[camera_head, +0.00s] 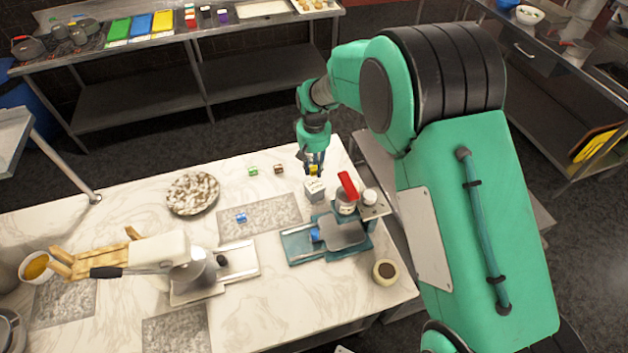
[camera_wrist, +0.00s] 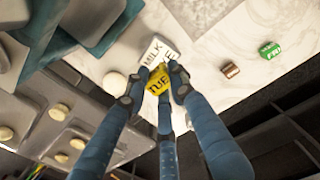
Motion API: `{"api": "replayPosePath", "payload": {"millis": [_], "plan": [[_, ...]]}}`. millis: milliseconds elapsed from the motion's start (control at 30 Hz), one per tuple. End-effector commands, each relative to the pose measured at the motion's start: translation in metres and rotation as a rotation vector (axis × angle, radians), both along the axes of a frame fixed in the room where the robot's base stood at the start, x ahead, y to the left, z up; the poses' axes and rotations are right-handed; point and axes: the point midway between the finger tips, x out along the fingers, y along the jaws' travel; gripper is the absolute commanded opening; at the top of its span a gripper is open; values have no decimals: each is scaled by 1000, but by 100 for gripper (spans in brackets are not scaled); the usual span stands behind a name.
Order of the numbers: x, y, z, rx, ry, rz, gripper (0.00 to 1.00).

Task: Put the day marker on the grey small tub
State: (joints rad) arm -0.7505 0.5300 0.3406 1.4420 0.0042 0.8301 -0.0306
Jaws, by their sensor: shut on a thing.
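My gripper (camera_head: 313,166) points down over the back right of the marble counter, with its fingers shut on a yellow day marker (camera_head: 313,171). In the wrist view the marker (camera_wrist: 158,82) reads "TUE" and sits between the blue fingers of my gripper (camera_wrist: 155,78). A small pale grey tub (camera_head: 314,190) stands on the counter just below the marker in the head view. In the wrist view the tub (camera_wrist: 150,47) shows the lettering "MILK", and the marker overlaps part of it. I cannot tell whether marker and tub touch.
A green cube (camera_head: 253,171) and a brown cube (camera_head: 279,169) lie left of my gripper; a blue cube (camera_head: 241,218) lies on a grey mat (camera_head: 275,212). A pie (camera_head: 192,193) is farther left.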

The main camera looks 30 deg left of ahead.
Motion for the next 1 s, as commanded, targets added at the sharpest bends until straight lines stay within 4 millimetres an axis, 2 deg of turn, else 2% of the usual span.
{"api": "replayPosePath", "payload": {"millis": [33, 200, 633, 1000], "plan": [[-1, 0, -9, -2, 2, 0, 6], [0, 0, -26, -1, 1, 0, 6], [0, 0, -31, 0, 0, 0, 6], [0, 0, -65, 0, 0, 0, 6]]}}
